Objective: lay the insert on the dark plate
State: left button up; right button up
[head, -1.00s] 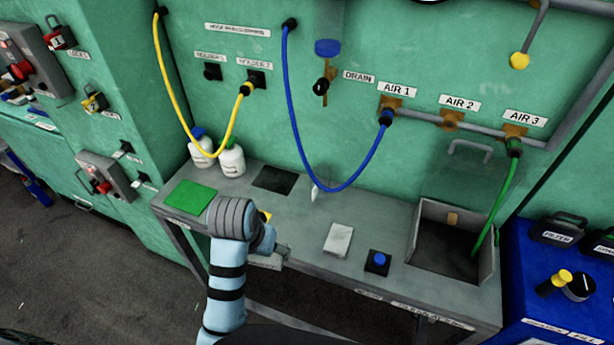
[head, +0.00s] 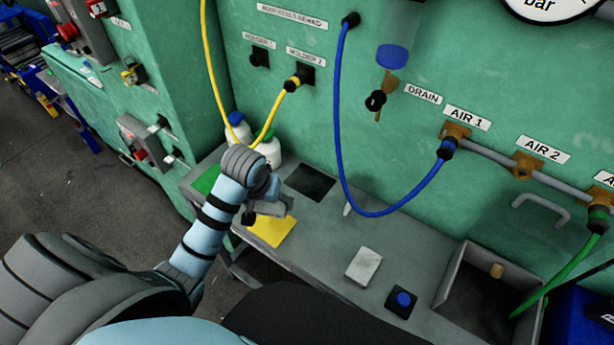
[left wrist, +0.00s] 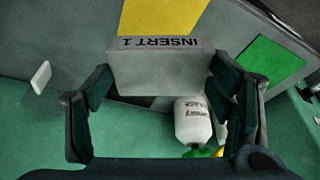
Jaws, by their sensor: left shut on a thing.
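The insert is a pale grey block marked "INSERT 1" (left wrist: 160,70), held between the fingers of my left gripper (left wrist: 163,105). In the head view my left gripper (head: 277,207) is over the bench, between the yellow mat (head: 272,230) and the dark plate (head: 311,182). The dark plate is a flat black square at the back of the bench, with nothing seen on it. The gripper appears above the bench top, just in front and left of the plate. In the left wrist view I cannot clearly make out the plate. My right gripper is not in view.
Two white bottles (head: 268,148) stand behind the gripper by the wall. A green mat (head: 207,180) lies left. A light block (head: 363,266), a blue button (head: 403,299) and an open bin (head: 453,272) are to the right. A blue hose (head: 338,130) hangs behind.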

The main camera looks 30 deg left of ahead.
pick_arm(q)
jog(key=w+d, duration=0.1)
jog(key=w, duration=0.4)
jog(key=w+f+b, duration=0.1)
jog(key=w, duration=0.5)
jog(key=w+d+b, duration=0.1)
jog(key=w, duration=0.5)
jog(key=shift+w+d+f, duration=0.1)
jog(key=shift+d+f, duration=0.2)
jog(key=shift+f, duration=0.05)
jog(key=shift+s+d+f+b, duration=0.1)
jog(key=shift+s+f+b, duration=0.05)
jog(key=shift+f, duration=0.3)
jog(key=shift+s+f+b, duration=0.1)
jog(key=shift+f+b, duration=0.05)
jog(key=shift+f, duration=0.3)
jog(key=x, duration=0.3)
jog(key=b+x, duration=0.1)
jog(key=shift+s+d+f, duration=0.2)
jog(key=shift+f, duration=0.05)
jog(key=o, duration=1.4)
jog(key=shift+s, duration=0.15)
jog(key=shift+o, duration=0.6)
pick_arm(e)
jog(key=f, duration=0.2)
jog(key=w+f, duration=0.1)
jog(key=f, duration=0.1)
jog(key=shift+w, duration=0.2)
